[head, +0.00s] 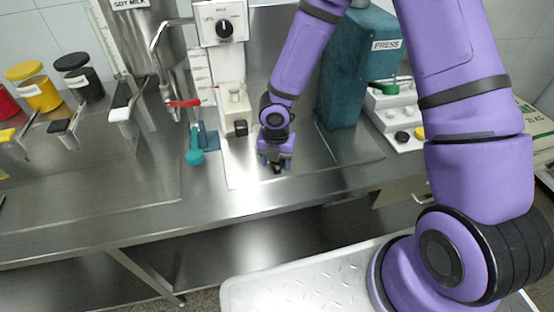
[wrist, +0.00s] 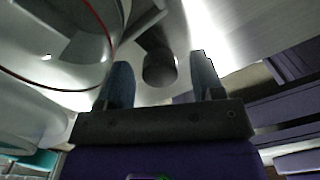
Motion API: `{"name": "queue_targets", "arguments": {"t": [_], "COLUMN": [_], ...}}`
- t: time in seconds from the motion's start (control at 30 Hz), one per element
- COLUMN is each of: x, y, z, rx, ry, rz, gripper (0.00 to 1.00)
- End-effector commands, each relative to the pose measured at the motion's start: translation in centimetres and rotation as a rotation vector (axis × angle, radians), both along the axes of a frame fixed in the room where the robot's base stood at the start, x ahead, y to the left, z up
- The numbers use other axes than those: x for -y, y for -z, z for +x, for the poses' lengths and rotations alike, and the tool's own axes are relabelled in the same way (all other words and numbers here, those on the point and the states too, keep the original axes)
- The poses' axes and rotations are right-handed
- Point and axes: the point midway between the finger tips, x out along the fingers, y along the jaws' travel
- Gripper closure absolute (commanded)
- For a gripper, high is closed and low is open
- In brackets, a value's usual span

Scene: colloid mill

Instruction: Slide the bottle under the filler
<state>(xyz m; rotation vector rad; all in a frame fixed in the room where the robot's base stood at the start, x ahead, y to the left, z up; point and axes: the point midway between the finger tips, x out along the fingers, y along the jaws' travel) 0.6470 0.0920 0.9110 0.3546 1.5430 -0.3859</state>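A small pale bottle-like container (head: 235,98) stands on the white machine's base, below its dial head (head: 222,22); I take this machine for the filler. My gripper (head: 275,161) points down over the steel counter, to the right of and nearer than that base. In the wrist view my gripper's two fingers (wrist: 162,82) are apart, with a dark round thing (wrist: 160,68) showing between them and gaps on both sides. I cannot tell whether this is a bottle top or a knob. A small dark piece (head: 278,170) shows at the fingertips in the head view.
A black knob (head: 241,128) sits at the base's front. The teal press (head: 348,85) stands to the right. The counter front (head: 230,202) is clear.

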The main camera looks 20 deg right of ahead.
Motion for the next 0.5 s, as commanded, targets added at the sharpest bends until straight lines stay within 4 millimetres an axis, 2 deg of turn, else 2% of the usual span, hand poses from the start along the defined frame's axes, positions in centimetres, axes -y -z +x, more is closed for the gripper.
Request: {"name": "queue_targets", "arguments": {"t": [0.17, 0.27, 0.5], "x": [0.0, 0.0, 0.0], "y": [-0.3, -1.1, -5.4], "z": [0.0, 0.1, 0.1], "rx": [0.000, 0.002, 0.004], "ry": [0.000, 0.003, 0.003], "rz": [0.001, 0.001, 0.001], "gripper": [0.39, 0.39, 0.39]}}
